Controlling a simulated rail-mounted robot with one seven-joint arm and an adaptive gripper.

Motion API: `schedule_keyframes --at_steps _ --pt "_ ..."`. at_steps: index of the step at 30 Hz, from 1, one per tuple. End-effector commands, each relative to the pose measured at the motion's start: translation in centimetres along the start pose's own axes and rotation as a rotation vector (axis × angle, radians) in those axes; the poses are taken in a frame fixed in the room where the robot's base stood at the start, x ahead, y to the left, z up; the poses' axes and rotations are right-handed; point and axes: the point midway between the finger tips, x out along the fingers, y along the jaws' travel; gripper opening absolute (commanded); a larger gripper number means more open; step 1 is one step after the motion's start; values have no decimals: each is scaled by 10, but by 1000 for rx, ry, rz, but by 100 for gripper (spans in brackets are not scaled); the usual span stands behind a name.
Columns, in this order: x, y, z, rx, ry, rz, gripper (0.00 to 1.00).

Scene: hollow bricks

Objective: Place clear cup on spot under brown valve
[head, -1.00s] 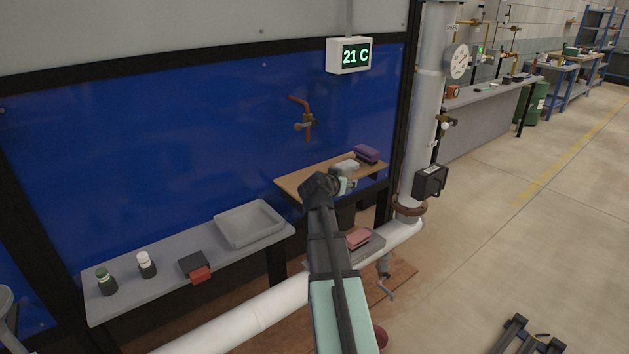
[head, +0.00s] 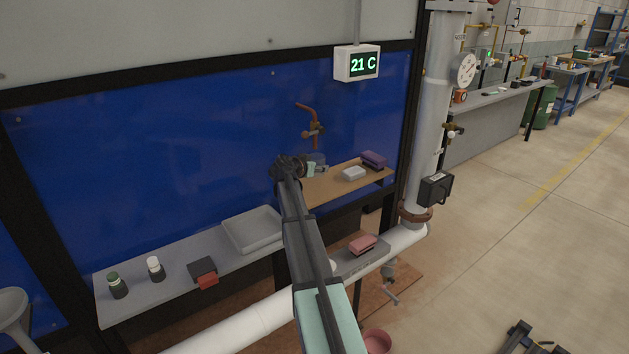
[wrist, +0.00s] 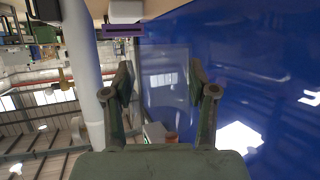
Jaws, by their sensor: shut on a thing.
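The brown valve (head: 312,130) sits on a copper pipe coming out of the blue wall panel. My gripper (head: 317,166) is above the left part of the wooden shelf (head: 340,187), just below the pipe's outlet. In the wrist view, my gripper (wrist: 162,82) is shut on the clear cup (wrist: 165,72), a faint see-through shape between the two fingers. In the head view, the cup shows only as a pale patch at the fingers. It appears held above the shelf; the exact gap is unclear. I cannot make out a marked spot under the valve.
A grey tray (head: 252,231) is on the lower grey counter at left. Pink sponges (head: 362,244) lie below the shelf. A grey vertical pipe (head: 424,120) stands at the right.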

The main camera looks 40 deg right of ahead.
Motion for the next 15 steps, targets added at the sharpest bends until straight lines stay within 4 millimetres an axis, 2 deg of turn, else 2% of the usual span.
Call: schedule_keyframes --at_steps 1,3,6,15 --pt "5 -13 -4 -1 0 -1 19" --pt "8 -8 10 -2 -3 2 19" --pt "12 -7 21 -1 -2 2 19" --pt "19 -7 38 0 -2 0 19"
